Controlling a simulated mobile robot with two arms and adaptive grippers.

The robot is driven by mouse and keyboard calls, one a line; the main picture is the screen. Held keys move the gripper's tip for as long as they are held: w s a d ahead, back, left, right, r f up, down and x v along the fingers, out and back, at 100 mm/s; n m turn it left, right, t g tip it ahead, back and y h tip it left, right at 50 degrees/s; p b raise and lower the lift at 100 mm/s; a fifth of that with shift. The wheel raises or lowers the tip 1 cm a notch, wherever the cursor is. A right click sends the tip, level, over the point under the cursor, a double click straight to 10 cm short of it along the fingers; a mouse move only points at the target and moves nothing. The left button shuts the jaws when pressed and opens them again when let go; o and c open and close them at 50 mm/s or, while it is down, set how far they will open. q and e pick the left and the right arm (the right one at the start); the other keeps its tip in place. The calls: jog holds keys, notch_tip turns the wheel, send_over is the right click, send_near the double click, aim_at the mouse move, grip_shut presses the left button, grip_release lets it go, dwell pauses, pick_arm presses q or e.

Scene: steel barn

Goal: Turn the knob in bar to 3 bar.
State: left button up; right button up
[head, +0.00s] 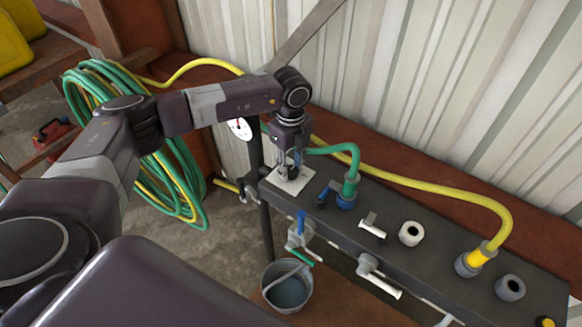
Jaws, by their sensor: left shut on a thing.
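My left gripper (287,168) reaches down from above onto a small white plate (301,178) at the left end of the dark bench. It is shut on the knob there. The fingers hide most of the knob, and I cannot read its scale or pointer. A round white dial gauge (239,128) shows partly behind my left arm; its reading is too small to tell. My right gripper is not in view.
A green hose (345,150) and a yellow hose (440,192) join fittings on the dark bench (345,218). Several valves with levers line its front. A grey bucket (306,300) stands below. Coiled hoses (180,185) hang at the left. The corrugated wall is close behind.

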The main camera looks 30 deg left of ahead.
pick_arm(q)
jog(key=shift+f+m+b, duration=0.15)
jog(key=shift+m+b, duration=0.5)
jog(key=shift+m, duration=0.05)
jog(key=m+b, duration=0.2)
jog(key=m, duration=0.1)
jog(key=shift+m+b, duration=0.3)
jog(key=m+b, duration=0.3)
jog(key=m, duration=0.1)
jog(key=shift+m+b, duration=0.3)
jog(key=shift+m, duration=0.4)
jog(key=shift+r, duration=0.25)
